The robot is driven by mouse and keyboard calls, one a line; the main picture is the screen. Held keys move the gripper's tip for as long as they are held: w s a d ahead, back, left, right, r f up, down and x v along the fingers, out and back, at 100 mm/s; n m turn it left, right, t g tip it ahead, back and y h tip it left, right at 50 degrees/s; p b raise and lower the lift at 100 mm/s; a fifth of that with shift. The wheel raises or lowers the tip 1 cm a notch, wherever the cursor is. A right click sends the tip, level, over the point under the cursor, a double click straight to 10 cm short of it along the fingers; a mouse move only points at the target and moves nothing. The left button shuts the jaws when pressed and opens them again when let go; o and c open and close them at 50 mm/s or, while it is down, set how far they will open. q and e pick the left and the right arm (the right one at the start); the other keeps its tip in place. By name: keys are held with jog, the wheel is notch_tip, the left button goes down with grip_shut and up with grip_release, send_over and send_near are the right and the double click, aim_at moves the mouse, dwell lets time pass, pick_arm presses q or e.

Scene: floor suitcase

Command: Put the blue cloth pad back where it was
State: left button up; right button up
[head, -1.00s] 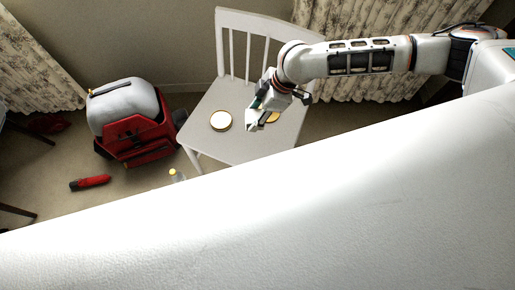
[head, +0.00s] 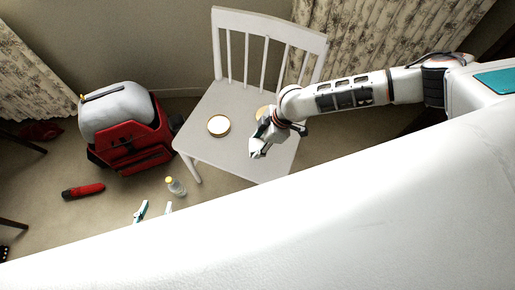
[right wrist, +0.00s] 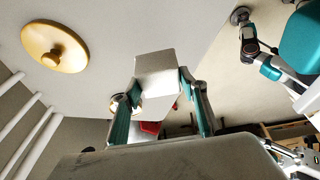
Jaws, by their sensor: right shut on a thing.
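My right gripper (head: 258,140) is above the seat of the white chair. It is shut on a pale, flat piece (right wrist: 157,72), which sits between the two teal fingers in the right wrist view. The piece looks light grey or white, not blue; I cannot tell whether it is the cloth pad. No clearly blue pad shows elsewhere. My left gripper (head: 153,210) shows only its teal and white fingertips, apart and empty, low over the floor near a yellow-capped bottle. The rest of it is hidden behind my white body.
The white chair (head: 207,150) bears a round gold-rimmed disc (head: 219,125) and another gold round thing (head: 262,111), partly hidden by my arm. A red bag with grey top (head: 135,147) stands left. A red cylinder (head: 83,191) and the bottle (head: 176,187) are on the floor.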

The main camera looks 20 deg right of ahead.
notch_tip(320, 180, down, 4)
jog(key=shift+f+b, duration=0.2)
jog(key=shift+b, duration=0.4)
jog(key=shift+r, duration=0.1)
jog(key=o, duration=1)
pick_arm(q)
jog(key=shift+s+f, duration=0.35)
jog(key=shift+f, duration=0.3)
jog(key=shift+f, duration=0.15)
